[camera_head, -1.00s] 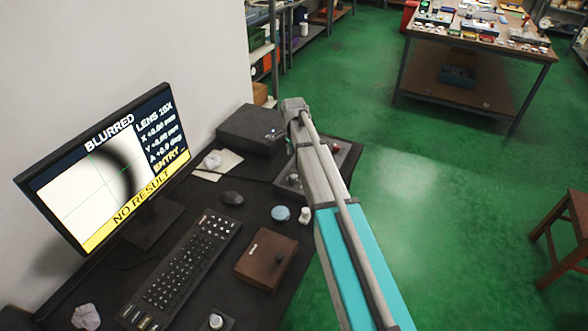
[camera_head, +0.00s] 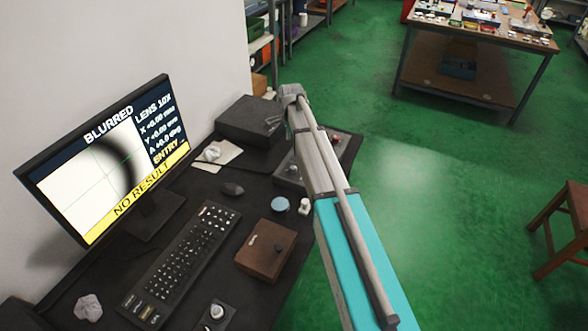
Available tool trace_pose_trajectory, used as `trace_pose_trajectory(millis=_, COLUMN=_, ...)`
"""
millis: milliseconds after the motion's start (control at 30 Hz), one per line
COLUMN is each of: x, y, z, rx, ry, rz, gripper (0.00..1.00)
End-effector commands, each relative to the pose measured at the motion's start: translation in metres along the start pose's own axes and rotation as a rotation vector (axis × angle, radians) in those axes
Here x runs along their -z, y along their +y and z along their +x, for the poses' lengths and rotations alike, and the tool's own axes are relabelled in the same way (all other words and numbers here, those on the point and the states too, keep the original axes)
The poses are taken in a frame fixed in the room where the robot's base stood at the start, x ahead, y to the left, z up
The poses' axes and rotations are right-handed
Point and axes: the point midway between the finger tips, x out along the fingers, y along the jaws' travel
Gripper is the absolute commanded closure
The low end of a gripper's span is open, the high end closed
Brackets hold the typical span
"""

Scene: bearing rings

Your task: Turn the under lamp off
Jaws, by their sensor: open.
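No lamp marked as the under lamp can be made out, and I cannot tell which control belongs to it. A dark control box (camera_head: 288,172) with small knobs sits on the black desk, partly hidden behind my arm. A small dark box with a pale round knob (camera_head: 217,311) is at the desk's near edge. The monitor (camera_head: 105,160) is lit, reading "BLURRED" and "NO RESULT" over a dark curved edge on a bright field. My gripper (camera_head: 273,122) shows only as small dark fingers left of the arm's far end, over the black box; it is open and seems empty.
A keyboard (camera_head: 182,262), mouse (camera_head: 232,188), brown box (camera_head: 264,250), blue disc (camera_head: 280,205) and crumpled paper (camera_head: 88,307) lie on the desk. A black box (camera_head: 245,122) stands at its back. A workbench (camera_head: 468,80) and stool (camera_head: 560,225) stand on the open green floor.

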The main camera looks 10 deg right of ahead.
Motion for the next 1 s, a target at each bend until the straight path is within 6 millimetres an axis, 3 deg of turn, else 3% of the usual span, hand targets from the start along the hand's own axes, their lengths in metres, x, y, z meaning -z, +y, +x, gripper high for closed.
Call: trace_pose_trajectory(millis=1000, x=-0.002, y=0.0, z=0.081, rx=0.0, ry=0.0, rz=-0.002, gripper=0.27)
